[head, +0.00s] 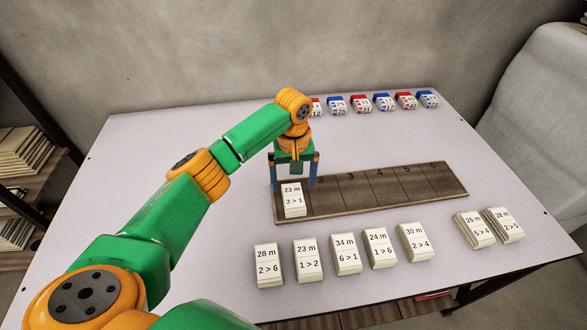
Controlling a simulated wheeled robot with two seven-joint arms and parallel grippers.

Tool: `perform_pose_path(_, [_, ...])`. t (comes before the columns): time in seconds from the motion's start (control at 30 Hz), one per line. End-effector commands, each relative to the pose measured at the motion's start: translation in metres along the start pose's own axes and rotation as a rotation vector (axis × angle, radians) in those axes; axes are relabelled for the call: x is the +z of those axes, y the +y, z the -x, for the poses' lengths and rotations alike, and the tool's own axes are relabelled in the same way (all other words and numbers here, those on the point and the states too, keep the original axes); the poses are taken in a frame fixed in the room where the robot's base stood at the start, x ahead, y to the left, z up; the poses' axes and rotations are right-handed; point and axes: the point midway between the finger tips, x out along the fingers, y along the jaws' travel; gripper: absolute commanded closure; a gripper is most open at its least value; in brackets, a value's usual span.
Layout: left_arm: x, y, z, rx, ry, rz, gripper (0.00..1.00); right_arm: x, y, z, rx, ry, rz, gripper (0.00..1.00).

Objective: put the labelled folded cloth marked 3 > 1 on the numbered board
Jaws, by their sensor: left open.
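The folded cloth marked "23 m, 3 > 1" (293,204) lies on the leftmost space of the dark numbered board (412,190). It looks flat, with its label facing up. My left gripper (294,187) points down over the far end of this cloth. Its two blue fingers are apart, one on each side of the cloth, and it is open. I cannot tell whether the fingers touch the cloth. The leftmost space's number is hidden; the spaces to its right are empty. My right gripper is not in view.
A row of labelled cloths lies in front of the board, from "2 > 6" (268,265) to "2 > 4" (413,242). Two more, "5 > 4" (475,230) and "2 > 5" (505,225), lie at right. Small red and blue items (382,102) line the table's (215,285) back edge.

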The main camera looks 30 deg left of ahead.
Motion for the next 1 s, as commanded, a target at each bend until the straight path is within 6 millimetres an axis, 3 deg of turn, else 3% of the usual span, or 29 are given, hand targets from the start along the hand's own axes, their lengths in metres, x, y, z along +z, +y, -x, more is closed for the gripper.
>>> perform_pose_path(0.1, [-0.001,0.001,0.032,0.003,0.003,-0.001,0.02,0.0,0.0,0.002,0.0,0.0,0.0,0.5])
perform_pose_path(0.3, [0.0,0.001,0.058,0.001,0.0,0.0,0.02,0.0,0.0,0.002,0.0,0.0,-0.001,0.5])
perform_pose_path(0.77, [0.0,0.0,0.061,0.0,-0.001,0.0,0.02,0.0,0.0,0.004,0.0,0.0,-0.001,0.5])
perform_pose_path(1.0, [0.0,0.0,0.116,0.0,-0.001,0.0,0.02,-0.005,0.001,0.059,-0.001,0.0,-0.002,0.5])
